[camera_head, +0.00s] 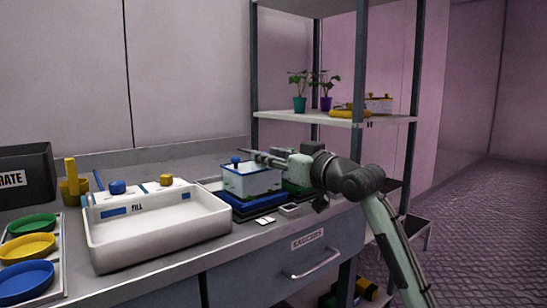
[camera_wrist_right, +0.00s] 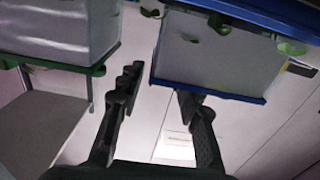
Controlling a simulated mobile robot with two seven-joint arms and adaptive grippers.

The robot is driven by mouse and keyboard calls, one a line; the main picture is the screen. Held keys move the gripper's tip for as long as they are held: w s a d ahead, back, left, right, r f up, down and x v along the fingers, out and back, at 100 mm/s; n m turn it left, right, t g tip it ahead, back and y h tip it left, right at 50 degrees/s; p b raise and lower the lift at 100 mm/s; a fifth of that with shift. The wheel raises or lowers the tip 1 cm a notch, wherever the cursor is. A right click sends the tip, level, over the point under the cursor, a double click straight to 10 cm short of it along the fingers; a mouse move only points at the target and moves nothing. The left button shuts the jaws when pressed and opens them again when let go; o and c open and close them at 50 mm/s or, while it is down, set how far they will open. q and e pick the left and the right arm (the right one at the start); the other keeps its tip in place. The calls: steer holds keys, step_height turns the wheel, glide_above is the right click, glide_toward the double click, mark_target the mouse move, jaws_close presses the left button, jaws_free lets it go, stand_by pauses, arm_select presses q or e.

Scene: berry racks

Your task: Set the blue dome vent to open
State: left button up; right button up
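The blue dome (camera_head: 252,181) is a clear box with a blue rim, on a blue tray (camera_head: 262,208) on the counter. A blue knob (camera_head: 236,160) stands on its top; I cannot tell the vent's setting. My right gripper (camera_head: 262,158) is above the dome's top, to the right of the knob, apparently apart from it. In the wrist view, the blue dome (camera_wrist_right: 215,55) appears upside down, and my right gripper (camera_wrist_right: 158,90) has its fingers apart with nothing between them. The knob is not clear there. My left gripper is not in view.
A green-rimmed dome (camera_wrist_right: 60,35) stands beside the blue one, mostly hidden behind my arm in the head view. A white FILL basin (camera_head: 160,236) with blue and orange knobs is to the left. A shelf rack (camera_head: 330,117) with potted plants rises behind.

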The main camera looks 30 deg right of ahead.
steer(key=s+d, duration=0.1)
steer(key=s, duration=1.1)
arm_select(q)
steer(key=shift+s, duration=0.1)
arm_select(e)
steer(key=shift+s, duration=0.1)
